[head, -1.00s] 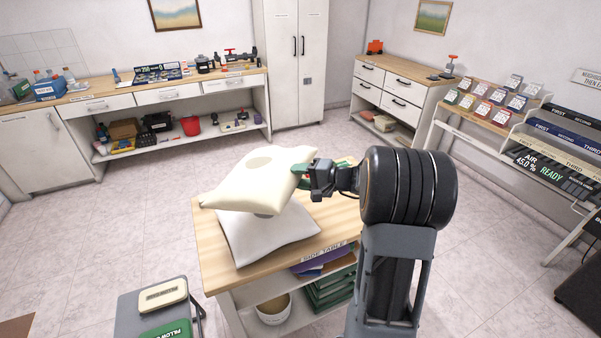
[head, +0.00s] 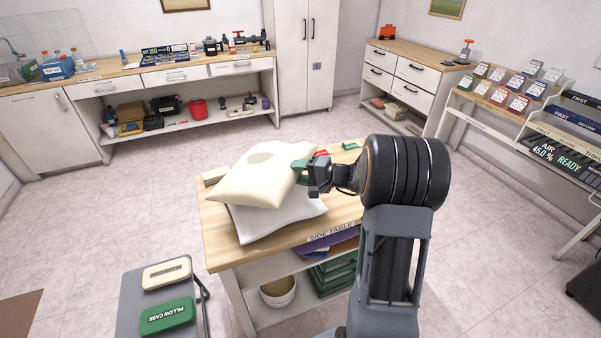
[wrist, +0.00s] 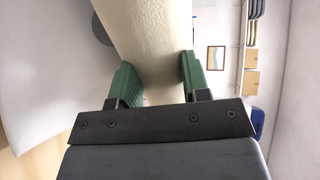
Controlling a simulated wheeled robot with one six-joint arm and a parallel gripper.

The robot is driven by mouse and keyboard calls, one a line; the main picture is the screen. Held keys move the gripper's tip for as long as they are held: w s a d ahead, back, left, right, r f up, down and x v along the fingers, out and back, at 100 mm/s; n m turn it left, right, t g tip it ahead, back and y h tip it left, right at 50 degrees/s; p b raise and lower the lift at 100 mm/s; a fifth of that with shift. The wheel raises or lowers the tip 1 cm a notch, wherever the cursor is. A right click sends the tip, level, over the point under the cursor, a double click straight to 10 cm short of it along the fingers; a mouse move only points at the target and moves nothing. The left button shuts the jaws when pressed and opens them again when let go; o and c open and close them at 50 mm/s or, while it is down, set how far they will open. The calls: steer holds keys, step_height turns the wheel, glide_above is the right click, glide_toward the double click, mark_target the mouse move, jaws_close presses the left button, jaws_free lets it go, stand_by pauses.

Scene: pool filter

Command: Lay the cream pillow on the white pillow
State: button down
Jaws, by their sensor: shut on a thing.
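The cream pillow (head: 245,178) has a round tan patch on its top face. The white pillow (head: 275,220) lies on the side table (head: 221,247) below it, and the cream pillow hides most of its far part. My gripper (head: 303,170) is shut on the right corner of the cream pillow. In the wrist view its green fingers (wrist: 160,82) pinch the cream pillow (wrist: 155,35) from both sides, and the white pillow (wrist: 55,75) shows at the left. The cream pillow overlaps the white pillow, tilted; I cannot tell whether they touch.
Red and green items lie on the table behind my gripper.

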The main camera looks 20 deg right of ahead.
stand_by(0.3)
jaws_free()
stand_by(0.6)
stand_by(0.4)
steer(key=shift+b+v, duration=0.45)
steer(key=shift+v, duration=0.3)
steer(key=shift+p, duration=0.3)
steer(key=shift+s+d+r+g+h+p, duration=0.1)
steer(key=shift+s+r+g+h+p, duration=0.05)
steer(key=shift+g+h+p, duration=0.3)
steer(key=shift+d+p, duration=0.1)
steer(key=shift+p, duration=0.35)
